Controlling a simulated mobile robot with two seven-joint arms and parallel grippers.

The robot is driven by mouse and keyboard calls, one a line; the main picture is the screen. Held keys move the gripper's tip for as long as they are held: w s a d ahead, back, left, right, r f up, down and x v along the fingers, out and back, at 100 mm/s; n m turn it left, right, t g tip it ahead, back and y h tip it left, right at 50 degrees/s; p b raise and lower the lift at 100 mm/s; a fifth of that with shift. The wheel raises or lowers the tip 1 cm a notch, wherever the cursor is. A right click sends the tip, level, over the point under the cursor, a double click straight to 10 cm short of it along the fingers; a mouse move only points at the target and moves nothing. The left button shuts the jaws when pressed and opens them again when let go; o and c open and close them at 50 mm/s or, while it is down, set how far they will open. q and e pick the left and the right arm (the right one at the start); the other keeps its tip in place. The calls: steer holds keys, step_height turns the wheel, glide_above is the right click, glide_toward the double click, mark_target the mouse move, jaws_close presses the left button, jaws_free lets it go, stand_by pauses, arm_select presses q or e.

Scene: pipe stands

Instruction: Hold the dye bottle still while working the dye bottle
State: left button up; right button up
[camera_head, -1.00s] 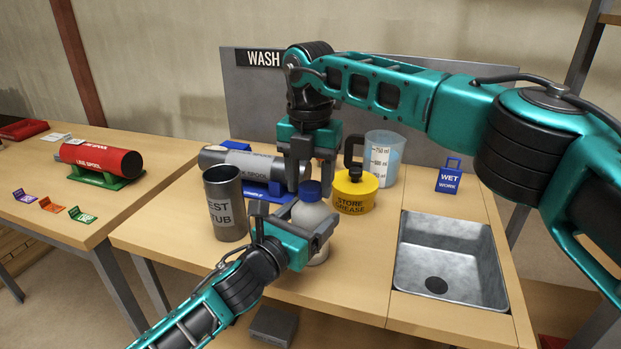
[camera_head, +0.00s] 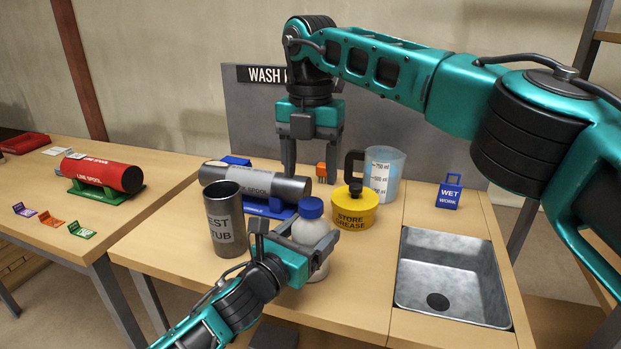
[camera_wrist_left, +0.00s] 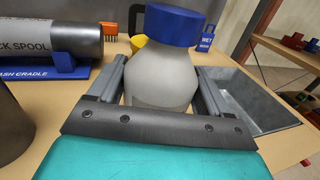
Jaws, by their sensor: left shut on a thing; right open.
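The dye bottle is a pale grey-white bottle (camera_head: 311,232) with a blue cap (camera_head: 311,207), upright on the wash bench. My left gripper (camera_head: 290,240) is shut on the bottle's body from the front left. The left wrist view shows the bottle (camera_wrist_left: 160,77) between the two fingers (camera_wrist_left: 160,92), with its blue cap (camera_wrist_left: 174,25) seated on top. My right gripper (camera_head: 312,165) is open and empty, pointing down above and behind the bottle, clear of the cap. The bottle's lower front is partly hidden by the left gripper.
A grey metal tub (camera_head: 226,225) stands left of the bottle. A grey spool (camera_head: 260,182) in a blue cradle lies behind. A yellow grease pot (camera_head: 354,212), a measuring jug (camera_head: 382,172) and a blue wet-work sign (camera_head: 449,193) stand right. A sink (camera_head: 450,270) is at right front.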

step_height(320, 180, up, 8)
steer(key=shift+f, duration=0.2)
stand_by(0.6)
arm_select(q)
steer(key=o, duration=1.1)
steer(key=v, duration=1.2)
